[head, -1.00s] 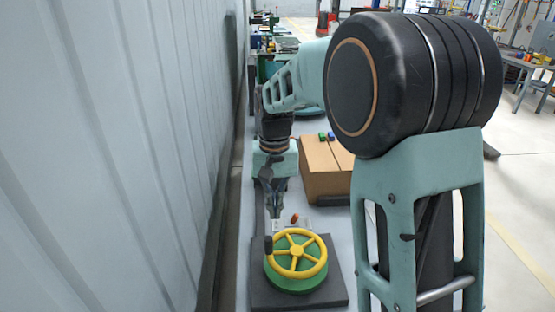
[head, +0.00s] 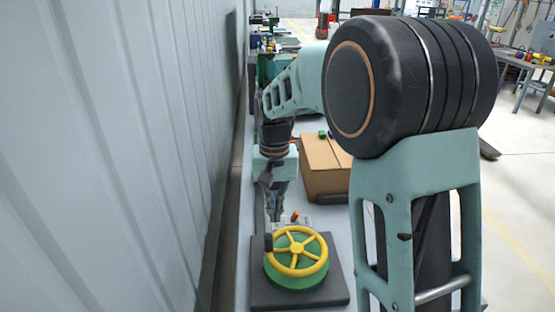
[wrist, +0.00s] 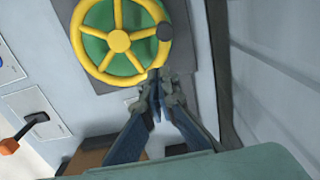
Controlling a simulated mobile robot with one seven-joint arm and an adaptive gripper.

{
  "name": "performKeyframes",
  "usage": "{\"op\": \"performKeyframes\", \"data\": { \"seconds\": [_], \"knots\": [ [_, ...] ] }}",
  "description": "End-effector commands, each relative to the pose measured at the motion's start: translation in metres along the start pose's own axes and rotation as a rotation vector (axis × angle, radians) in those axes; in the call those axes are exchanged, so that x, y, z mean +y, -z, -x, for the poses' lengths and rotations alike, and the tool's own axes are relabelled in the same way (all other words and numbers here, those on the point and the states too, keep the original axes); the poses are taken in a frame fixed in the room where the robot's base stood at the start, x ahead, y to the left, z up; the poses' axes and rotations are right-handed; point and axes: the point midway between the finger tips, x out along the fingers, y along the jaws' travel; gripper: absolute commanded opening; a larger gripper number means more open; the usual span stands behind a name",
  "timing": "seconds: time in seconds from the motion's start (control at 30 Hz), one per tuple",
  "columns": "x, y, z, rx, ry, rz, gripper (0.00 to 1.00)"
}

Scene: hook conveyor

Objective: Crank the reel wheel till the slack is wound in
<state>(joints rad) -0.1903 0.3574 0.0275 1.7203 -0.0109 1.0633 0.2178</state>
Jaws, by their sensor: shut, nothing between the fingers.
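The reel wheel (head: 297,252) has a yellow rim and spokes and sits on a green drum (head: 297,280) on a dark square plate (head: 320,300). My gripper (wrist: 156,76) is shut and empty. In the wrist view its tips overlap the rim's lower right edge, apart from the knob; I cannot tell whether they touch the rim. In the head view it is just beyond the wheel, partly hidden. I see no rope or slack.
A ribbed wall (head: 130,150) runs close along the left. A cardboard box (head: 324,170) stands beyond the wheel. An orange-tipped lever (wrist: 18,138) on a pale panel is left of my gripper in the wrist view. Open floor lies to the right.

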Motion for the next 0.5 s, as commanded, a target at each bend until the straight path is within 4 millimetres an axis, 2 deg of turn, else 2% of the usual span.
{"op": "performKeyframes", "data": {
  "seconds": [0.5],
  "knots": [
    [0.000, 0.000, -0.034, -0.001, 0.000, 0.000, 0.00]
  ]
}}
